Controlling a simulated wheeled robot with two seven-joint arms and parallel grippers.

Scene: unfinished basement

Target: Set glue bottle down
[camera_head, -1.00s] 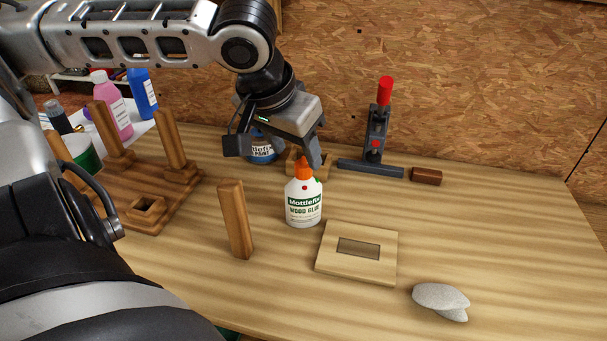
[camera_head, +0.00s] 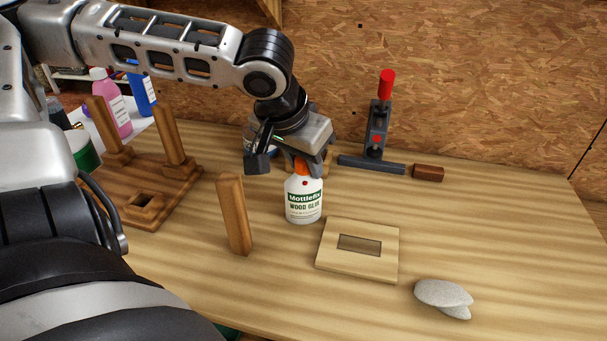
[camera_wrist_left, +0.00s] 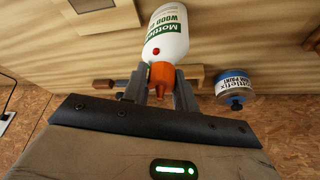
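The white wood glue bottle (camera_head: 304,203) with an orange cap stands upright on the wooden table. Its label faces my head camera. It also shows in the left wrist view (camera_wrist_left: 165,38), with the orange cap (camera_wrist_left: 162,75) towards that camera. My left gripper (camera_head: 306,163) is low over the bottle's top. In the left wrist view its fingers (camera_wrist_left: 160,90) lie on either side of the cap, close to it. They look open, though contact is hard to judge. My right gripper is not in view.
A wooden peg (camera_head: 235,215) stands left of the bottle, beside a rack (camera_head: 185,195). A recessed board (camera_head: 330,262) and grey stone (camera_head: 442,294) lie to the right. A paint can (camera_wrist_left: 235,88) is behind. A red-handled clamp (camera_head: 377,130) stands at the back.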

